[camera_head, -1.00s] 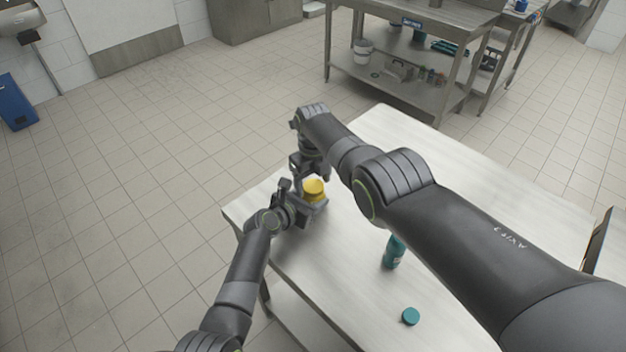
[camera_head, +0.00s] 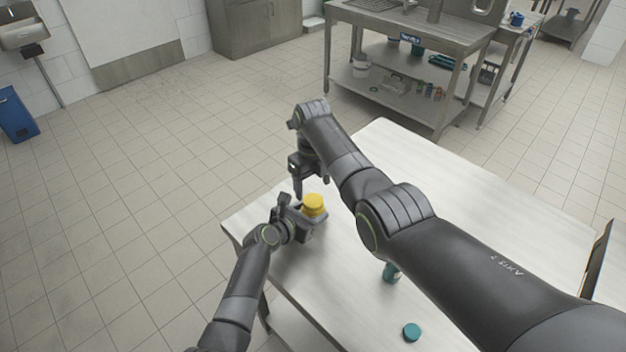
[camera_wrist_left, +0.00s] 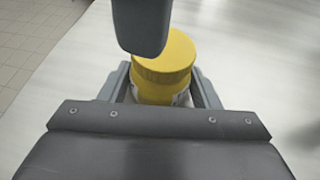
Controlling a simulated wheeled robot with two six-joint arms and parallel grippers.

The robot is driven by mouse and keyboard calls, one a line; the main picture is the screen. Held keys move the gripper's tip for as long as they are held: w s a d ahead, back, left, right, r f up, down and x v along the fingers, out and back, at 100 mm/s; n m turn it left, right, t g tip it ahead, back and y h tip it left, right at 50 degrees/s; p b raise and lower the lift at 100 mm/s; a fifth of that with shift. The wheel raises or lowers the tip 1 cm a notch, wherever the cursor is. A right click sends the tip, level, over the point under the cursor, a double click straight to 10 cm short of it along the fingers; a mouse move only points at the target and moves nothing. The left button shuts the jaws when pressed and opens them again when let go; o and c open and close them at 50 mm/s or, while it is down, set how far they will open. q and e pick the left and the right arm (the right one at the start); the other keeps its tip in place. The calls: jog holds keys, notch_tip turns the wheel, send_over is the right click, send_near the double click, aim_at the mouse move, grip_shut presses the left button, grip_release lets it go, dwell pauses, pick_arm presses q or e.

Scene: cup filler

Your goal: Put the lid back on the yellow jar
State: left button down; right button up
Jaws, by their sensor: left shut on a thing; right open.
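The yellow jar (camera_wrist_left: 158,92) stands upright on the table between the fingers of my left gripper (camera_wrist_left: 163,88), which is shut on it. Its yellow lid (camera_wrist_left: 172,52) sits on its top in the left wrist view and looks level. In the head view the lid (camera_head: 314,202) shows as a yellow disc, with the jar body mostly hidden by my left gripper (camera_head: 311,222). My right gripper (camera_head: 311,186) is open and empty, just above and behind the lid. One of its fingers hides part of the lid in the left wrist view.
A teal cap (camera_head: 411,332) lies nearer the front. A steel shelf table (camera_head: 410,90) stands behind. The jar is near the table's left edge.

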aim_at(313, 200)
jog(key=n, duration=0.3)
jog(key=shift+r+n, duration=0.15)
jog(key=shift+n, duration=0.15)
jog(key=n, duration=0.4)
jog(key=shift+r+n, duration=0.2)
jog(key=shift+n, duration=0.2)
jog(key=n, duration=0.4)
jog(key=shift+r+n, duration=0.2)
jog(key=shift+n, duration=0.2)
jog(key=n, duration=0.4)
jog(key=shift+r+n, duration=0.2)
jog(key=shift+n, duration=0.2)
jog(key=n, duration=0.4)
jog(key=shift+r+n, duration=0.25)
jog(key=shift+n, duration=0.05)
jog(key=n, duration=0.4)
jog(key=shift+r+n, duration=0.2)
jog(key=shift+n, duration=0.2)
jog(key=n, duration=0.4)
jog(key=shift+r+n, duration=0.2)
jog(key=shift+n, duration=0.2)
jog(key=n, duration=0.5)
jog(key=shift+r, duration=0.2)
